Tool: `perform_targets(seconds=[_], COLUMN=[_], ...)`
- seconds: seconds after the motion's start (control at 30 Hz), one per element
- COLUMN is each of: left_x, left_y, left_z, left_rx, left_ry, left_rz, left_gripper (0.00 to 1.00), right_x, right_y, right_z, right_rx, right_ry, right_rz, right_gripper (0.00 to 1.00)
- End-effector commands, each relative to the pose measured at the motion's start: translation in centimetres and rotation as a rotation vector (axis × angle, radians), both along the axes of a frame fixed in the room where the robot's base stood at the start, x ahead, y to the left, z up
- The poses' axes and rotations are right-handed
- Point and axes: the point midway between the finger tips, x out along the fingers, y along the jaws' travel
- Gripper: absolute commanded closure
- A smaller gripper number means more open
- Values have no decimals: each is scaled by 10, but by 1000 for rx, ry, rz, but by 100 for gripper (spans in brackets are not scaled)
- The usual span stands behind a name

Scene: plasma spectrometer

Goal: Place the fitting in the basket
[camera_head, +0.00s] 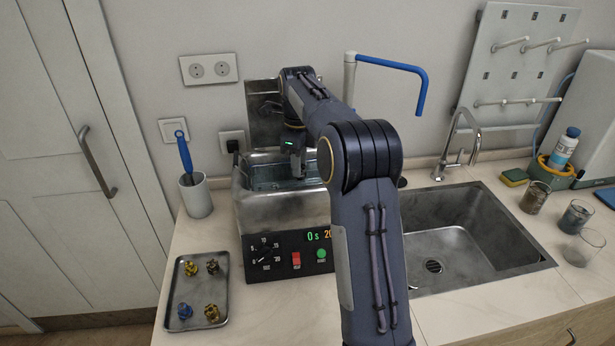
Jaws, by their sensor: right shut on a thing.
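My right gripper (298,168) points down over the open tank of the metal ultrasonic cleaner (255,212). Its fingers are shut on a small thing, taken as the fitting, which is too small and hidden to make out. The basket (268,181) seems to be the metal rim and mesh inside the tank; my arm hides its right part. More fittings lie on a metal tray (198,290) at the left: a brass one (191,268), a dark brown one (212,266), a blue one (184,311) and another brass one (211,313). My left gripper is not in view.
The cleaner's front panel (275,258) has a dial, a red switch and a green button. A cup with a blue-handled brush (196,196) stands left of it. A sink (470,240) lies to the right, with glass beakers (576,218) beyond. The counter between tray and cleaner is clear.

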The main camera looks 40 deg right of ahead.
Motion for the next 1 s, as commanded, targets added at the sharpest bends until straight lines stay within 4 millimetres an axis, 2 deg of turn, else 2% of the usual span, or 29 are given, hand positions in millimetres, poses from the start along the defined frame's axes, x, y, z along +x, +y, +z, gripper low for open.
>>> perform_targets(seconds=[0.1,0.37,0.53,0.97,1.0], left_x=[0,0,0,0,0], left_y=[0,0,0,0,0], left_z=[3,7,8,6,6], left_rx=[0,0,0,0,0], left_ry=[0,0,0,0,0], left_rz=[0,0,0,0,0], left_gripper=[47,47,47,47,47], right_x=[-2,-3,-3,-2,-2], right_y=[-14,-29,-27,-27,-27], right_z=[-15,-35,-59,-67,-66], right_rx=[1,0,1,0,0], right_ry=[1,1,1,-1,-1], right_rz=[-2,-1,1,1,1], right_gripper=[98,98,98,98,71])
